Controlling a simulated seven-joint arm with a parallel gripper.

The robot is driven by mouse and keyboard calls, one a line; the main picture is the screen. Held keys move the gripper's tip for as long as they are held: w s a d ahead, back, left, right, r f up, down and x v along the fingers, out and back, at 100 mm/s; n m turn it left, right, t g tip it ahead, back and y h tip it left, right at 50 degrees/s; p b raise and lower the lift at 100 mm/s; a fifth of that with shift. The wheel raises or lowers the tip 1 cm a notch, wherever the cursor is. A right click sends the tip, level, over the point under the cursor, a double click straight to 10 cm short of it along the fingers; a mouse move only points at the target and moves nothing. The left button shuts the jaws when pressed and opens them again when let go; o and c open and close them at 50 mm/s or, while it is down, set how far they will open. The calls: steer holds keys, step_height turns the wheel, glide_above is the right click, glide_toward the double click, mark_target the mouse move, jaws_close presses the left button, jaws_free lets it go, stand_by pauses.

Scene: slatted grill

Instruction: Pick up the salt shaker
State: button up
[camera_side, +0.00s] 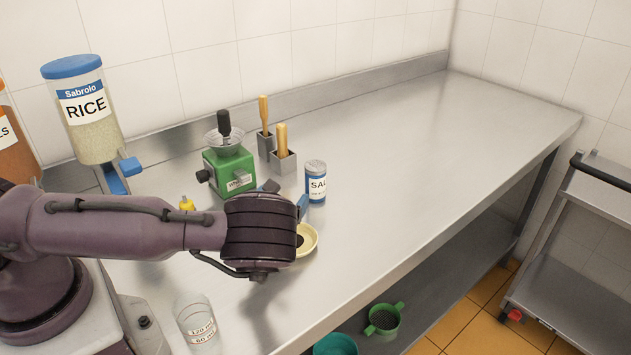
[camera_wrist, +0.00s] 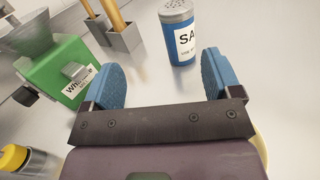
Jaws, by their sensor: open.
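The salt shaker (camera_side: 316,184) stands upright on the steel counter. It is a blue cylinder with a white label and a grey perforated top. In the wrist view the salt shaker (camera_wrist: 178,32) stands beyond my fingers, nearer the right one, and apart from them. My gripper (camera_wrist: 158,80) is open and empty, with its two blue fingers spread. In the side view a blue part of my gripper shows by the wrist, just in front of and left of the shaker; the rest is hidden behind the wrist.
A green grinder (camera_side: 229,170) and grey holders with wooden-handled tools (camera_side: 283,157) stand left of the shaker. A pale yellow bowl (camera_side: 308,239) is partly behind my wrist. A glass beaker (camera_side: 196,320) stands near the front. The counter (camera_side: 430,140) to the right is clear.

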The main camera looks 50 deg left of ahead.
mark_target(311, 176)
steer(key=shift+w+d+f+m+h, duration=0.25)
steer(key=shift+w+d+m+h, duration=0.15)
steer(key=shift+w+d+h, duration=0.25)
steer(key=x, duration=1.2)
steer(key=shift+w+a+r, duration=0.1)
steer(key=shift+w+a, duration=0.1)
steer(key=c, duration=1.1)
steer(key=shift+r, duration=0.15)
